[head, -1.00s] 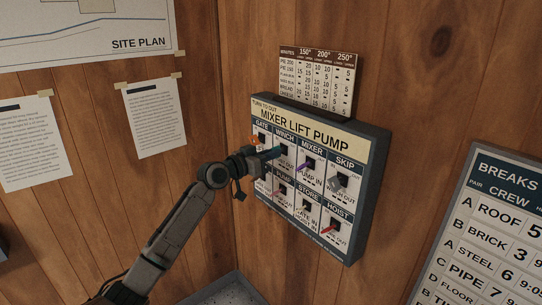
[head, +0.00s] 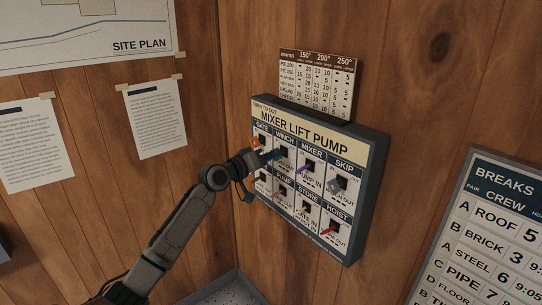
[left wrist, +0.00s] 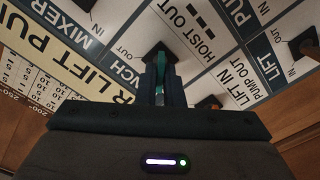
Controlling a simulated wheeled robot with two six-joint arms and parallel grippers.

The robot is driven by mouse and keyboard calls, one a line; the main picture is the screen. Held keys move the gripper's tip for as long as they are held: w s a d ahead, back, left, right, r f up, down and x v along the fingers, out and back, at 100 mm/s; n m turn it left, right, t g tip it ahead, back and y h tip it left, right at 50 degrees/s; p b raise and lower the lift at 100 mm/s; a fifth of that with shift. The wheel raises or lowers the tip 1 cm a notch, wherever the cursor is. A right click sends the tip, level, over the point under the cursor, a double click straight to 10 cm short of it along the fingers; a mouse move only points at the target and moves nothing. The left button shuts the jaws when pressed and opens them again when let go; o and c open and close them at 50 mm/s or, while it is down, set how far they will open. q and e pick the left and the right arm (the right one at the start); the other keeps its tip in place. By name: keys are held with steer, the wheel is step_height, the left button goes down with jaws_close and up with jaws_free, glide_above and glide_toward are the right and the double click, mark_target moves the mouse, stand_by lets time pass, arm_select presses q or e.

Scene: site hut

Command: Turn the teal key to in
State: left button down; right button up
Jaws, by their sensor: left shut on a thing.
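The teal key (head: 272,154) is in the WINCH switch, in the top row of the key panel (head: 357,190) on the wall. My left gripper (head: 263,160) reaches in from the left and is shut on this key. In the left wrist view, the teal key (left wrist: 162,70) shows as a thin strip between the closed fingers (left wrist: 160,84), at its dark keyhole. The fingers hide much of the key and the IN mark beside it; I cannot tell its exact angle. My right gripper is not in view.
An orange key (head: 255,143) sits close to my left gripper under GATE. A purple key (head: 304,168), a grey key (head: 336,184) and a red key (head: 328,231) stick out nearby. A minutes chart (head: 317,82) is above; a breaks board (head: 490,230) is at right.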

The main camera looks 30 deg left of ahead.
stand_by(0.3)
arm_select(q)
steer(key=c, duration=1.6)
jaws_free()
steer(key=shift+o, duration=0.2)
steer(key=shift+s+a, duration=0.1)
steer(key=b+v, duration=0.3)
steer(key=v, duration=0.7)
steer(key=shift+s+b, duration=0.3)
steer(key=shift+b, duration=0.05)
steer(key=shift+a, duration=0.1)
